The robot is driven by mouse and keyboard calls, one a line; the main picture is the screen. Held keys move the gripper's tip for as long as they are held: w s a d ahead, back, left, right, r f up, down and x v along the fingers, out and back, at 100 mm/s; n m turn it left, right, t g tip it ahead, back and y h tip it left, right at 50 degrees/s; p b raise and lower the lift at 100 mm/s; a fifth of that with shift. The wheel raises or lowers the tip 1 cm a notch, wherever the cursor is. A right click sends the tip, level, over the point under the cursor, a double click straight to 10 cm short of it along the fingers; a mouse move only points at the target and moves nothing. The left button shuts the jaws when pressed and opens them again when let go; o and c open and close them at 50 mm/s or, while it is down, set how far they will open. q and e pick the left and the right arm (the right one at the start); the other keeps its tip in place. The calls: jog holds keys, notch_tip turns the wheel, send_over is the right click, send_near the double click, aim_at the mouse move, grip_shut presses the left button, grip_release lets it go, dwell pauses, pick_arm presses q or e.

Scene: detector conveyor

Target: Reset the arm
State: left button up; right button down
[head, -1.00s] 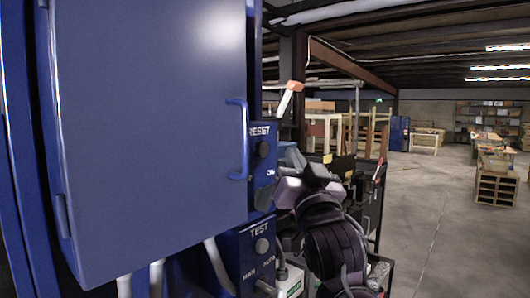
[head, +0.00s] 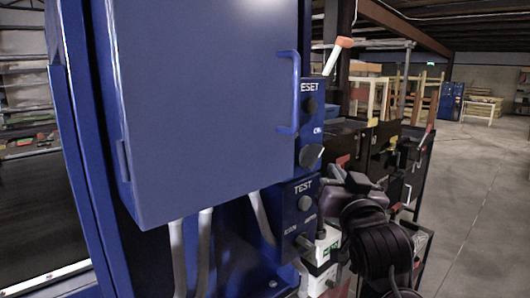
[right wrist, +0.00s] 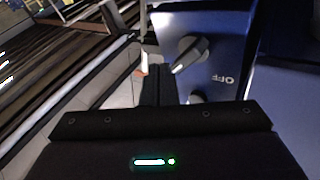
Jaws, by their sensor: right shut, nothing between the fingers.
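My right gripper (head: 335,180) is in the head view, right of the blue control boxes, with my dark arm behind it. In the right wrist view its dark fingers (right wrist: 158,85) are together with nothing between them. They are apart from the rotary knob (right wrist: 190,52) on the blue panel marked OFF. In the head view that knob (head: 311,156) sits low on the RESET box (head: 310,125), just above and left of the gripper. The TEST box (head: 298,215) is below it. My left gripper is not in view.
A large blue cabinet (head: 205,100) with a side handle (head: 295,92) fills the left and middle. A dark cart with bins (head: 385,150) stands close behind my right gripper. Open concrete floor (head: 470,190) lies to the right. A conveyor belt (head: 35,220) runs at far left.

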jog(key=s+f+n+g, duration=0.1)
jog(key=s+f+g, duration=0.3)
jog(key=f, duration=0.9)
jog(key=s+f+n+g, duration=0.1)
jog(key=s+f+g, duration=0.3)
jog(key=f, duration=0.9)
jog(key=s+d+f+n+g, duration=0.1)
jog(key=s+f+g, duration=0.3)
jog(key=s+f, duration=0.5)
jog(key=s+d+f+n+g, duration=0.1)
jog(key=s+f+g, duration=0.45)
jog(key=s, duration=0.55)
notch_tip(320, 180, down, 35)
jog(key=s+b, duration=0.3)
jog(key=s+d+f+g+b, duration=0.1)
jog(key=s+d+f, duration=0.1)
jog(key=s+f, duration=0.7)
jog(key=s+d+f, duration=0.2)
jog(key=s+f, duration=0.7)
jog(key=shift+s+f+g+b, duration=0.25)
jog(key=shift+f+g+b, duration=0.05)
jog(key=shift+g+b, duration=0.05)
